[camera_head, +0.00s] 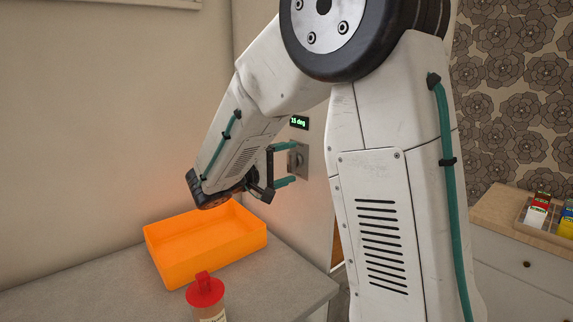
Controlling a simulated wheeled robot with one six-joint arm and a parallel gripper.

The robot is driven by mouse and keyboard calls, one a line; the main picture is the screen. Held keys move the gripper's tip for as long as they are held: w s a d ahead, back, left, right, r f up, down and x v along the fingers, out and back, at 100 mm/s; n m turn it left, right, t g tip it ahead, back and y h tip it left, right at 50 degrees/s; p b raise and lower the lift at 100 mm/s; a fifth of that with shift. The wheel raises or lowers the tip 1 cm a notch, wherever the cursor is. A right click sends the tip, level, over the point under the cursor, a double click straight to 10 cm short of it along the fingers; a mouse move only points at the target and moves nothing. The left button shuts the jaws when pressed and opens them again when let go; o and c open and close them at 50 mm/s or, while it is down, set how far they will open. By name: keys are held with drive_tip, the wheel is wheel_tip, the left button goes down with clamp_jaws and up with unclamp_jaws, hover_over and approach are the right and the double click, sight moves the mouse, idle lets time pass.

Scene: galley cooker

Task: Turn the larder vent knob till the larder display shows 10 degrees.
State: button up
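The larder display (299,122) is a small black panel with green digits on the wall, right of centre. It seems to read 15 deg, but the first digit is too small to be sure. Below it is a grey metal plate (303,157) with the larder vent knob (294,161), partly hidden by my gripper. My gripper (291,164) points right at the plate, its two teal fingers spread wide, one above and one below the knob. I cannot tell whether the fingertips touch the plate.
An orange tray (215,262) sits on the grey counter (292,268) below my gripper. A red-capped jar (206,292) stands at the counter's front. A cabinet (515,262) at right bears a wooden box (541,238) of small packets. My arm hides the middle.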

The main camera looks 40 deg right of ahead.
drive_tip(key=a, duration=0.7)
drive_tip(key=shift+s+a, duration=0.15)
drive_tip(key=shift+a, duration=0.25)
drive_tip(key=s+a+f+n+g+y, duration=0.1)
drive_tip(key=s+f+g+y, duration=0.1)
drive_tip(key=s+f+y, duration=0.35)
drive_tip(key=s+a+f+n+g+y, duration=0.1)
drive_tip(key=s+f+g+y, duration=0.15)
drive_tip(key=s, duration=0.65)
drive_tip(key=s+a+r+m+t+y, duration=0.2)
drive_tip(key=s+a+t+y, duration=0.3)
drive_tip(key=s+y, duration=0.5)
drive_tip(key=shift+s+a, duration=0.85)
drive_tip(key=shift+s, duration=0.4)
idle(3.2)
